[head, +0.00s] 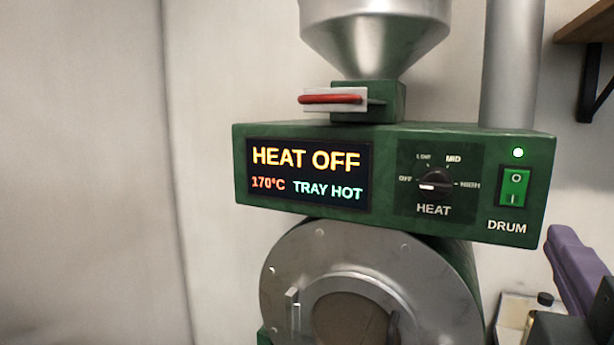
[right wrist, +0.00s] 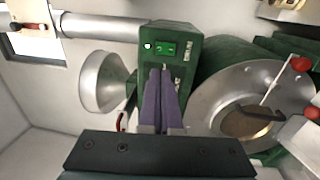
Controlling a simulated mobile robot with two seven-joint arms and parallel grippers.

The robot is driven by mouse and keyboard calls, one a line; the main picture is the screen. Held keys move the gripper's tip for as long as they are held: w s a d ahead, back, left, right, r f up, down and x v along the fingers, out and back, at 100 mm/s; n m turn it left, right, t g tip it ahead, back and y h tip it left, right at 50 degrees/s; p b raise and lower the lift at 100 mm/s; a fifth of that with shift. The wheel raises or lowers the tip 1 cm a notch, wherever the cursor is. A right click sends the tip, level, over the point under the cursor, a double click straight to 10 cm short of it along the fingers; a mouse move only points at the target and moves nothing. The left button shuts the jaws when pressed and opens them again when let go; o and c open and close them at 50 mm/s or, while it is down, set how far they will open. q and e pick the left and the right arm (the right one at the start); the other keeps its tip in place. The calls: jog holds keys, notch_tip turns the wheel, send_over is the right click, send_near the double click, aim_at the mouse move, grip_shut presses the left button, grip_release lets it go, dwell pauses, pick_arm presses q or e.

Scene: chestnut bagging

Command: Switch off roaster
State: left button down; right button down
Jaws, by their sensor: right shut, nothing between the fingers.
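The green roaster's control box (head: 385,220) faces me in the head view. Its display (head: 308,174) reads HEAT OFF, 170°C and TRAY HOT. The black heat knob (head: 435,183) has its pale mark on the left, toward OFF. The green DRUM switch (head: 514,187) sits at the box's right end, under a lit green lamp (head: 518,153). My right gripper (head: 560,238), with purple fingers, is at the lower right. In the right wrist view its shut, empty fingers (right wrist: 158,74) point at the box near the DRUM switch (right wrist: 166,48); contact cannot be told. My left gripper is out of view.
A metal hopper (head: 375,30) with a red-handled slide (head: 332,99) stands above the box. The round metal drum front (head: 400,265) is below it. A metal pipe (head: 510,65) rises behind at the right, near a wooden shelf (head: 590,25). The left side is bare wall.

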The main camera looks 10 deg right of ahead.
aim_at(520, 179)
jog(key=p+x, duration=0.5)
jog(key=x, duration=0.8)
jog(key=shift+r+p, duration=0.15)
jog(key=shift+p, duration=0.15)
jog(key=shift+w+d, duration=0.2)
jog(key=shift+w, duration=0.1)
